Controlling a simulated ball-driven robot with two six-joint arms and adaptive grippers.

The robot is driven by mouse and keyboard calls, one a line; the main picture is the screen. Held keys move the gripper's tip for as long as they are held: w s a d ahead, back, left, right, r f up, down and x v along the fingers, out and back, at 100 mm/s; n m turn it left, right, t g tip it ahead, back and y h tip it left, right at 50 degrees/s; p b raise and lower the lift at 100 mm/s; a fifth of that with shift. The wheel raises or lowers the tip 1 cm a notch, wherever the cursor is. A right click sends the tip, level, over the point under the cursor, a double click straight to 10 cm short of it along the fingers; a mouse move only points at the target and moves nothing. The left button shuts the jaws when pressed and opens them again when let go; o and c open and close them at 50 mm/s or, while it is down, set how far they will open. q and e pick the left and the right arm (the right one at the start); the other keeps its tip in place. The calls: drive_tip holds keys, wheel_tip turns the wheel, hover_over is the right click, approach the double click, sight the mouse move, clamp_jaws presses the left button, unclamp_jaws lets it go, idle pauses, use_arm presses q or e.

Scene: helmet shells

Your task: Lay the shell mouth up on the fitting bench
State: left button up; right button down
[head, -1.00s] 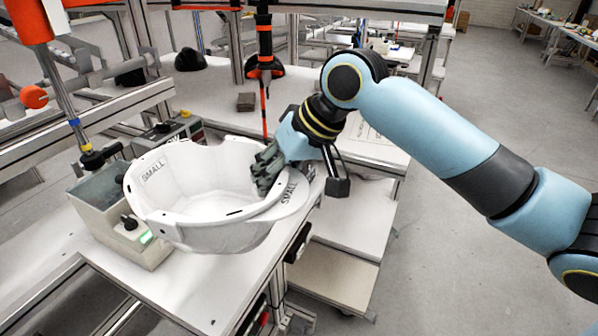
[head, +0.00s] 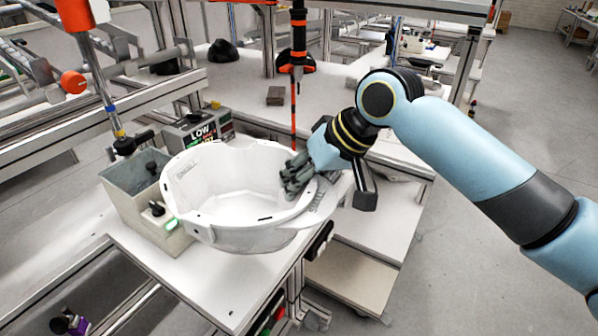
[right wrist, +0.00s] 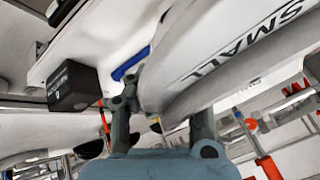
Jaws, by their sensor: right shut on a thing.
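The white helmet shell (head: 235,232), marked SMALL, is mouth up, its open hollow facing me in the head view. My right gripper (head: 298,177) is shut on the shell's right rim by the brim. In the right wrist view the shell's lettered brim (right wrist: 225,55) runs between the two fingers (right wrist: 163,118). The shell is over the white fitting bench (head: 205,285). Its underside is hidden, so I cannot tell whether it touches the bench top. My left gripper is not in view.
A grey-beige box (head: 145,205) with knobs stands close on the shell's left. A unit with a LOW display (head: 203,132) is behind it. The bench front is bare.

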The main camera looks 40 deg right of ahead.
drive_tip(key=shift+f+b, duration=0.95)
drive_tip(key=shift+f, duration=1.85)
drive_tip(key=c, duration=1.2)
unclamp_jaws()
drive_tip(key=shift+o, duration=0.2)
drive_tip(key=v, duration=1.2)
drive_tip(key=shift+s+d, duration=0.1)
drive_tip(key=shift+d, duration=0.05)
